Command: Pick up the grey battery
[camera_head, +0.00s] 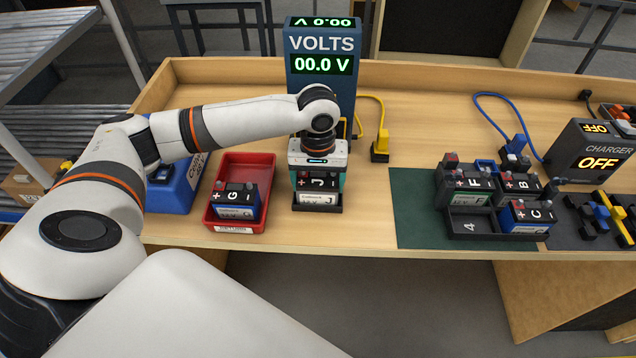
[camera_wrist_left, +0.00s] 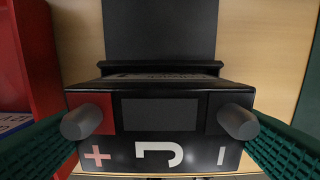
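A battery marked J (camera_head: 318,183) with a black top and a pale label on its front stands upright in a black cradle (camera_head: 317,208) before the volt meter. The colour of its case is hard to tell. My left gripper (camera_head: 319,178) is above it, pointing down, with a green finger at each side. In the left wrist view the battery (camera_wrist_left: 165,150) shows its terminals and J mark between the green fingers (camera_wrist_left: 160,135). Whether the fingers touch its sides cannot be seen. My right gripper is not in view.
The volt meter (camera_head: 320,62) reads 00.0 V. A red tray (camera_head: 236,168) left of the cradle holds battery G (camera_head: 236,202). At right, a black tray (camera_head: 495,233) holds batteries F, B and C. The charger (camera_head: 590,150) reads OFF. Bare tabletop (camera_head: 365,215) lies right of the cradle.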

